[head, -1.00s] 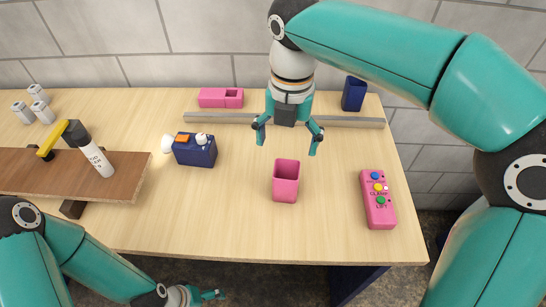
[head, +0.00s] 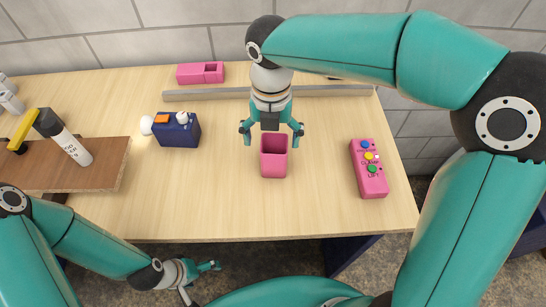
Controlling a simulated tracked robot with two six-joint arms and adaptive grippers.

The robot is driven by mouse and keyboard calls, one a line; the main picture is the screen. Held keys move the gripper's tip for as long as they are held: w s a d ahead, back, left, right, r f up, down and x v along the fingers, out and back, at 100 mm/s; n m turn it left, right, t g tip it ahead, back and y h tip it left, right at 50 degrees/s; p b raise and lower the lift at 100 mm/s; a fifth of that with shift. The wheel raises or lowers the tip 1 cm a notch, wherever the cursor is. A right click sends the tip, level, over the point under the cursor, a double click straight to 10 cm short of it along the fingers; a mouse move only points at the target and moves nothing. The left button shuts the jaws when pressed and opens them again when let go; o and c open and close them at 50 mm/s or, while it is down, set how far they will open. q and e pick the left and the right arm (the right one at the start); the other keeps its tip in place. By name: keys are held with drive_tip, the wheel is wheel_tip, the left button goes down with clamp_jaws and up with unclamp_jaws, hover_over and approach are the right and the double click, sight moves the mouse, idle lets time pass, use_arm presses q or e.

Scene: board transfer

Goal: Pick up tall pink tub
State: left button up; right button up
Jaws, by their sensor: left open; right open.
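The tall pink tub (head: 273,167) stands upright on the wooden table, near its middle, with its open top facing up. My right gripper (head: 271,138) is open, pointing down, with one finger on each side of the tub's top. I cannot tell whether its fingers touch the tub or how far above the rim they are. My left gripper (head: 207,281) is low at the bottom of the view, off the table's front edge, open and empty.
A pink control box (head: 369,180) with colored buttons lies to the right. A navy device (head: 181,134) stands left. A grey rail (head: 210,94) and a low pink container (head: 200,74) are behind.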

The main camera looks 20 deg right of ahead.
sight(274, 152)
drive_tip(key=f, duration=0.4)
drive_tip(key=shift+s+d+f, duration=0.1)
drive_tip(key=shift+s+d, duration=0.15)
drive_tip(key=shift+f, duration=0.5)
drive_tip(key=shift+w, duration=0.1)
drive_tip(key=c, duration=1.2)
drive_tip(key=shift+c, duration=0.2)
drive_tip(key=shift+r, duration=0.2)
